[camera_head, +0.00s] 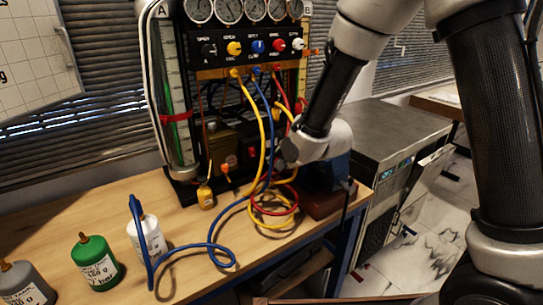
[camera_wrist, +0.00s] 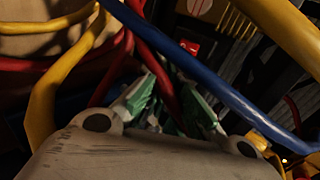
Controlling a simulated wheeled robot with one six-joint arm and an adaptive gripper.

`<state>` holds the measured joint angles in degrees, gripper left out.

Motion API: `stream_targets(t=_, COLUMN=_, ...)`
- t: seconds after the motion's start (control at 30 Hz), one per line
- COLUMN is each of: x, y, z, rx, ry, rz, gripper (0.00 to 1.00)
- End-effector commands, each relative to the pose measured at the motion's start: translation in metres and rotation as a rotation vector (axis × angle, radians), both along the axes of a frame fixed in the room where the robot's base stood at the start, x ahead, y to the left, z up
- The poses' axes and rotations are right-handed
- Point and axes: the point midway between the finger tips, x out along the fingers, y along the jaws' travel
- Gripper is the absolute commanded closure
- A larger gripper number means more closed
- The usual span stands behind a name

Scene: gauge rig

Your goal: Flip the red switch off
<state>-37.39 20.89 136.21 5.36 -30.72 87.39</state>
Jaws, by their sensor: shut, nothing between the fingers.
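A small red part with a white mark (camera_wrist: 190,47), which looks like the red switch, shows in the wrist view beyond the hoses, just above the blue hose. Its position, on or off, is too small to tell. My gripper (camera_wrist: 168,105) is shut and empty, with its green-lined fingers below the red part and apart from it in the picture. Red and blue hoses cross in front of the fingers. In the head view my gripper (camera_head: 287,153) is at the lower right of the gauge rig (camera_head: 240,78), among the hoses. The switch cannot be made out clearly there.
Yellow (camera_head: 261,125), blue (camera_head: 235,205) and red hoses hang around my gripper and coil on the wooden table (camera_head: 185,235). White (camera_head: 147,240), green (camera_head: 96,263) and grey bottles (camera_head: 25,285) stand at the left. A grey cabinet (camera_head: 375,135) stands at the right.

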Motion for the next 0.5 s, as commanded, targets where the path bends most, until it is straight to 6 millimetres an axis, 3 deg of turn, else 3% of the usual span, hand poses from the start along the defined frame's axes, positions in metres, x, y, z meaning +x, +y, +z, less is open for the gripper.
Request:
stream_targets(t=0.23, x=-0.031, y=-0.021, z=0.008, rx=0.0, ry=0.0, rz=0.0, gripper=1.0)
stream_targets(t=0.5, x=-0.043, y=-0.029, z=0.011, rx=0.0, ry=0.0, rz=0.0, gripper=1.0)
